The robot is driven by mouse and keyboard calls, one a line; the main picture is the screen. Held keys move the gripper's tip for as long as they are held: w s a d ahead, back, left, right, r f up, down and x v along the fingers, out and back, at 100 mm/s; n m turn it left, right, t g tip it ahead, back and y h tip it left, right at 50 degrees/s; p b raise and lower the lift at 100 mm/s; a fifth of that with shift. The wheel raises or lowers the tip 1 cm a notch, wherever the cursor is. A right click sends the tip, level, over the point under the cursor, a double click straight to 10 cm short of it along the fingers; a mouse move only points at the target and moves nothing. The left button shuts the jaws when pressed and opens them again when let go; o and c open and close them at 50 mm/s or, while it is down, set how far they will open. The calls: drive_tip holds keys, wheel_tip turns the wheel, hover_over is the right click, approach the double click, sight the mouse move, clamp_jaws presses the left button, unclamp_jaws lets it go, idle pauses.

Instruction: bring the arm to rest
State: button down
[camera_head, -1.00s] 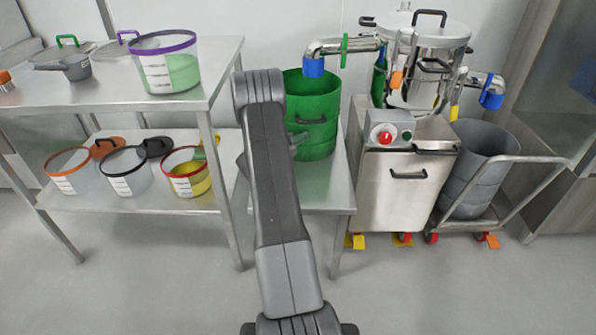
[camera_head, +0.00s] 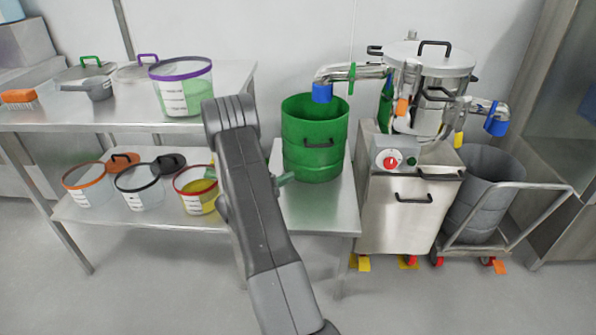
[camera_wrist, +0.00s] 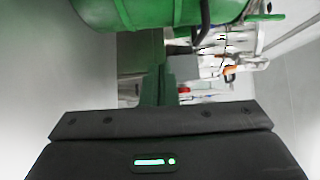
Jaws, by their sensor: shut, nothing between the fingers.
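My arm rises through the middle of the head view, bent at its elbow, and hides part of the bench behind it. The tip of my gripper (camera_head: 285,179) shows just right of the arm, by the lower left side of a green drum (camera_head: 315,165). In the wrist view, the shut fingers (camera_wrist: 158,75) extend beyond the dark gripper body, with nothing held. The green drum also shows above them in the wrist view (camera_wrist: 155,12). I cannot tell the exact gap between fingers and drum.
A steel shelf unit (camera_head: 110,122) at left holds several rimmed tubs, including a purple-rimmed one (camera_head: 182,90). The drum stands on a low steel bench (camera_head: 325,215). A steel machine (camera_head: 408,210) and a grey bin on a trolley (camera_head: 485,200) stand at right. The front floor is clear.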

drive_tip(key=shift+s+a, duration=0.35)
drive_tip(key=b, duration=0.2)
approach(317, 157)
drive_tip(key=d, duration=0.4)
drive_tip(key=w, duration=0.2)
drive_tip(key=w+b, duration=0.1)
drive_tip(key=w, duration=0.1)
drive_tip(key=shift+d, duration=0.3)
drive_tip(key=shift+s+r, duration=0.1)
drive_tip(key=shift+s, duration=0.15)
